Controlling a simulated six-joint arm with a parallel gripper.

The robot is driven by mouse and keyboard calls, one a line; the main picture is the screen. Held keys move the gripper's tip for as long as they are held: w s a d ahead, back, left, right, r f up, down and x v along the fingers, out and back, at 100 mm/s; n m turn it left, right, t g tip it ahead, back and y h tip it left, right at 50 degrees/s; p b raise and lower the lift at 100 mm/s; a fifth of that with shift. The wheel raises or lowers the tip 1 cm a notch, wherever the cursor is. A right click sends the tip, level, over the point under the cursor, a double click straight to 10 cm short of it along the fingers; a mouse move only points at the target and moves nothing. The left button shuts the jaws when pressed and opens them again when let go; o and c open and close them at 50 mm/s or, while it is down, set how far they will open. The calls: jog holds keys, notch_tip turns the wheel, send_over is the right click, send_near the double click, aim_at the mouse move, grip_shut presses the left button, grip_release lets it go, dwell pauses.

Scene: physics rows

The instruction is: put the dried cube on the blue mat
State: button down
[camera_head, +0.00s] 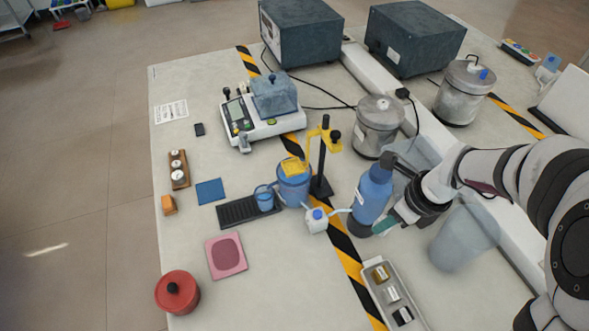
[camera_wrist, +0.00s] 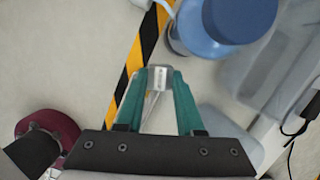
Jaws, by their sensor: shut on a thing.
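My gripper (camera_head: 384,227) is beside the base of the blue bottle, at the right of the striped tape. In the wrist view its teal fingers (camera_wrist: 161,76) are shut on a small silvery cube (camera_wrist: 160,79) with a pale label, held between the tips. In the head view the held cube is hidden or too small to make out. The blue mat (camera_head: 210,191) lies flat and bare at the left of the table, well away from my gripper. I cannot tell from its surface whether the held cube is dry.
A blue bottle (camera_head: 373,192) stands close to my gripper. A yellow-topped stand (camera_head: 323,150), blue container (camera_head: 294,185) and small blue cup (camera_head: 264,197) stand between gripper and mat. A pink pad (camera_head: 226,257), red pot (camera_head: 177,294) and tray of blocks (camera_head: 373,287) are nearer.

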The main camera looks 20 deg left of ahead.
notch_tip(320, 180, up, 11)
jog(key=w+a+n+g+h, duration=0.1)
jog(key=w+n+g, duration=0.25)
jog(key=n, duration=1.35)
jog(key=a+f+m+t, duration=0.1)
jog(key=a+f+m, duration=0.35)
jog(key=a, duration=0.65)
jog(key=a+f+m+t+y, duration=0.1)
jog(key=a+f+m, duration=0.4)
jog(key=a, duration=0.7)
jog(key=a+f+m+t, duration=0.1)
jog(key=a+f+m, duration=0.2)
jog(key=a+m, duration=0.6)
jog(key=s+a+f, duration=0.1)
jog(key=a+f, duration=0.1)
jog(key=a, duration=0.2)
jog(key=s+a+f+n, duration=0.1)
jog(key=a+f, duration=0.1)
jog(key=a, duration=0.2)
jog(key=s+a+f+n, duration=0.1)
jog(key=a+f, duration=0.1)
jog(key=a, duration=0.1)
jog(key=shift+s+a+f, duration=0.2)
jog(key=shift+s+a, duration=0.2)
jog(key=shift+s+a+f, duration=0.1)
jog(key=shift+a+f, duration=0.1)
jog(key=shift+f, duration=1.9)
